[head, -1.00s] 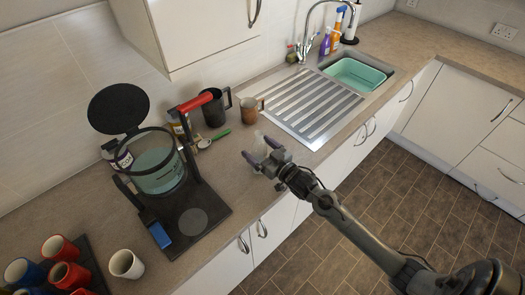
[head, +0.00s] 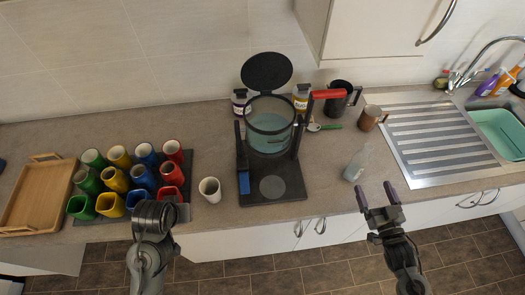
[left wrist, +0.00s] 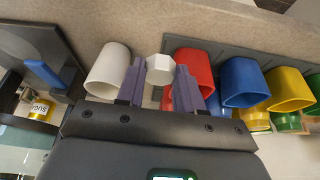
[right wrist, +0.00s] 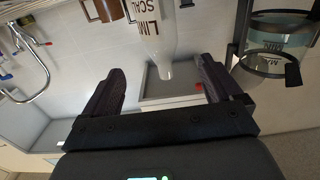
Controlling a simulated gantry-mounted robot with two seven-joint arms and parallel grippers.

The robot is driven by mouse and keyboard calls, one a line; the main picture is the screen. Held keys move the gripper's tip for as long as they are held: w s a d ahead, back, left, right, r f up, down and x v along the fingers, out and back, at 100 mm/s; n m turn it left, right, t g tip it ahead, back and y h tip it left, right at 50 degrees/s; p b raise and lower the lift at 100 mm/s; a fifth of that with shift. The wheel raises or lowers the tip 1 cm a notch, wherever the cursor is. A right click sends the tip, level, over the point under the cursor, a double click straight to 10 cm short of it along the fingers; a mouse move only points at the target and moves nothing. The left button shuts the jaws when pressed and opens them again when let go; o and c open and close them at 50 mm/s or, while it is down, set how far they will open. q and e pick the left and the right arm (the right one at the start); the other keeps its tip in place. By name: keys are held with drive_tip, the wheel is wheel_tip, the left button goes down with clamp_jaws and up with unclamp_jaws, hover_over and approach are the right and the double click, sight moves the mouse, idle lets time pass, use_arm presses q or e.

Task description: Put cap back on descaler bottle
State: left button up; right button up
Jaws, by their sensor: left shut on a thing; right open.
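The descaler bottle (head: 357,163) is a clear, pale bottle standing upright on the counter, left of the drainer. The right wrist view shows its label and narrow neck (right wrist: 158,35), inverted in that picture, with no cap on it. My right gripper (head: 376,192) is open and empty, just in front of the bottle and apart from it. My left gripper (left wrist: 160,80) is shut on a small white faceted cap (left wrist: 160,68). In the head view my left gripper (head: 160,208) is in front of the coloured cups, and the cap is hidden there.
Coloured cups (head: 115,180) stand on a dark mat, with a wooden tray (head: 15,212) to their left. A white cup (head: 210,189) and a coffee machine (head: 272,200) stand between the cups and the bottle. A brown mug (head: 369,118) is behind the bottle. Counter around the bottle is clear.

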drive_tip(key=shift+s+a, duration=0.1)
idle(0.6)
drive_tip(key=s+a+f+g+h, duration=0.1)
drive_tip(key=s+a+f+g, duration=0.45)
drive_tip(key=a+g, duration=0.25)
drive_tip(key=s+a+r+g, duration=0.1)
drive_tip(key=s+a+g, duration=0.2)
drive_tip(key=s, duration=0.3)
drive_tip(key=s+a+r+n+g, duration=0.1)
drive_tip(key=s+a+g, duration=0.2)
drive_tip(key=s, duration=0.4)
drive_tip(key=shift+a+n+y, duration=0.3)
drive_tip(key=shift+a, duration=0.1)
use_arm(q)
drive_tip(key=shift+r, duration=0.1)
